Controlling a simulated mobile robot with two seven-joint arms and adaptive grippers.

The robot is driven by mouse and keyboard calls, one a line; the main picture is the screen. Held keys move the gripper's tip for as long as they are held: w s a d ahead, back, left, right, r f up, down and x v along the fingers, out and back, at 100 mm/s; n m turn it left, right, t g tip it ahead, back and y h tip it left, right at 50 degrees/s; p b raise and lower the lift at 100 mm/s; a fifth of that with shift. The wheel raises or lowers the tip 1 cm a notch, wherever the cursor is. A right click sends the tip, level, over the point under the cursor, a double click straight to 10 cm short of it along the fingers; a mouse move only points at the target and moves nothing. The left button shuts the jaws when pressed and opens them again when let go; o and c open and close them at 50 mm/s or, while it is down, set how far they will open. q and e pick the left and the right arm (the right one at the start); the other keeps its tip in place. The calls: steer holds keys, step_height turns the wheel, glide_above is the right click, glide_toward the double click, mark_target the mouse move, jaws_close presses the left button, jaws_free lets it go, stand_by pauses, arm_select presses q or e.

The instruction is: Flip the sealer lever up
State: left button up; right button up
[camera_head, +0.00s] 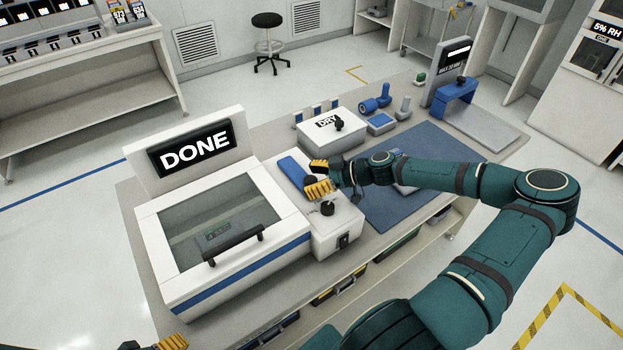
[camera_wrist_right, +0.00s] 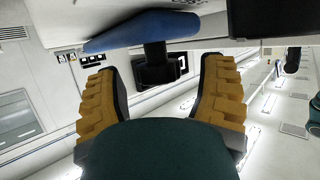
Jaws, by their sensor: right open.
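The white machine with a DONE display (camera_head: 195,148) stands at the left of the bench, its clear-windowed lid (camera_head: 220,222) down. Beside it, on the white side housing (camera_head: 340,222), is a blue bar (camera_head: 289,166), which looks like the lever. In the right wrist view the blue bar (camera_wrist_right: 150,30) sits on a black stem (camera_wrist_right: 155,55) that shows between the fingers. My right gripper (camera_head: 318,177) is open beside the blue bar; contact cannot be told. Its yellow fingers also show in the wrist view (camera_wrist_right: 162,66). My left gripper (camera_head: 172,342) is mostly cut off at the bottom edge.
A black knob (camera_head: 328,208) stands on the housing, just below my right fingers. A white DRY box (camera_head: 330,131), blue fixtures (camera_head: 375,104) and a blue mat (camera_head: 440,150) lie further right on the bench. My right forearm crosses over the mat.

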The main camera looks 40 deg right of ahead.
jaws_close()
arm_select(q)
steer(key=shift+r, duration=0.15)
arm_select(e)
steer(key=shift+r, duration=0.1)
